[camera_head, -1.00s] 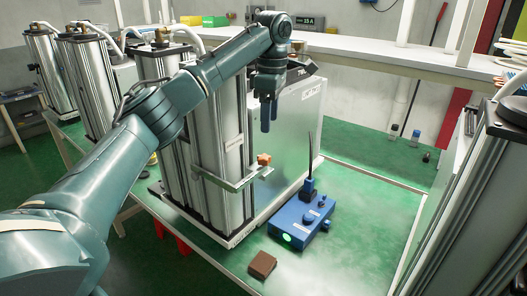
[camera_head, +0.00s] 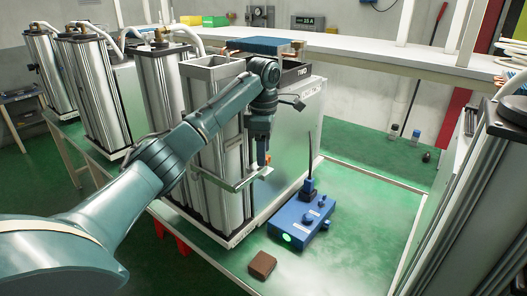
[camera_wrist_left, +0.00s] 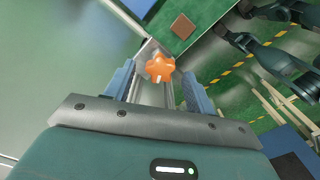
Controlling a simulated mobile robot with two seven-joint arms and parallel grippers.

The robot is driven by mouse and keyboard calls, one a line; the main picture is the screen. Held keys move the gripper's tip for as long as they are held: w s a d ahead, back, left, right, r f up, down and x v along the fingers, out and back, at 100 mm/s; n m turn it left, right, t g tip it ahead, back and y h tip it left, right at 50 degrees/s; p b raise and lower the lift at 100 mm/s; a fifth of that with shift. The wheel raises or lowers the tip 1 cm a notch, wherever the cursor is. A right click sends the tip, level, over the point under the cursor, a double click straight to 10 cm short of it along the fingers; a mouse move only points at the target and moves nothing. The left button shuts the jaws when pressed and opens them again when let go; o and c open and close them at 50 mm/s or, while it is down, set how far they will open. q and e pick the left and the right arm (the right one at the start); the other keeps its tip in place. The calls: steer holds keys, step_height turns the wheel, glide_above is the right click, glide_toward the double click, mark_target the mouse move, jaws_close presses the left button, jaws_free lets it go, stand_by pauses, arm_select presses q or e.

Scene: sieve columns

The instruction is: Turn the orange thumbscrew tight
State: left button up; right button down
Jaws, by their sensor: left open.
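The orange thumbscrew (camera_wrist_left: 160,68) is star-shaped and sits on a metal clamp bar. In the head view the thumbscrew (camera_head: 267,159) is partly hidden behind my left gripper (camera_head: 260,150), which has come down over it from above. The clamp bar (camera_head: 232,184) runs across the front of the metal sieve column (camera_head: 207,150). In the left wrist view the fingers of my left gripper (camera_wrist_left: 158,88) are open, one on each side of the thumbscrew, with a gap to each.
A blue box (camera_head: 298,221) with a green light and a thin black rod stands on the green table right of the column. A brown block (camera_head: 262,264) lies at the front.

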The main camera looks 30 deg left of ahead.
arm_select(q)
steer(key=shift+f, duration=0.45)
steer(key=c, duration=1)
